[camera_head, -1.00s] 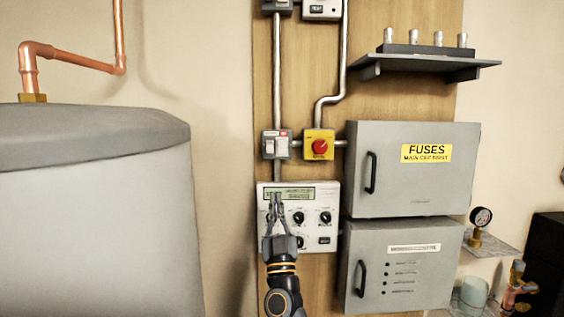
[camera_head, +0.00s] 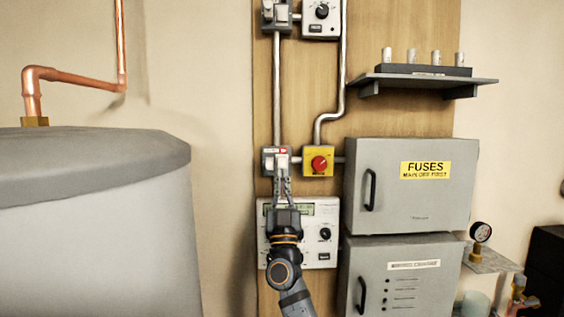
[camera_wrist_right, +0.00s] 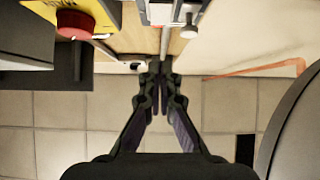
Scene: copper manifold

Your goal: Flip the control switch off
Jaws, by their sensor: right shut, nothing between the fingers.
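My right gripper (camera_head: 282,178) is shut and empty, pointing up. Its fingertips overlap the lower part of the switch box in the head view; I cannot tell whether they touch it. In the right wrist view the shut fingertips (camera_wrist_right: 156,72) lie below the switch box (camera_wrist_right: 160,12), which is cut by the top edge. The rocker positions are not clear. My left gripper is not in view.
A white control panel (camera_head: 325,215) sits partly behind my right arm. Grey fuse cabinets (camera_head: 430,210) are at the right, below a shelf (camera_head: 425,80). Another switch box (camera_head: 276,17) is higher up. A grey tank (camera_head: 90,230) stands left.

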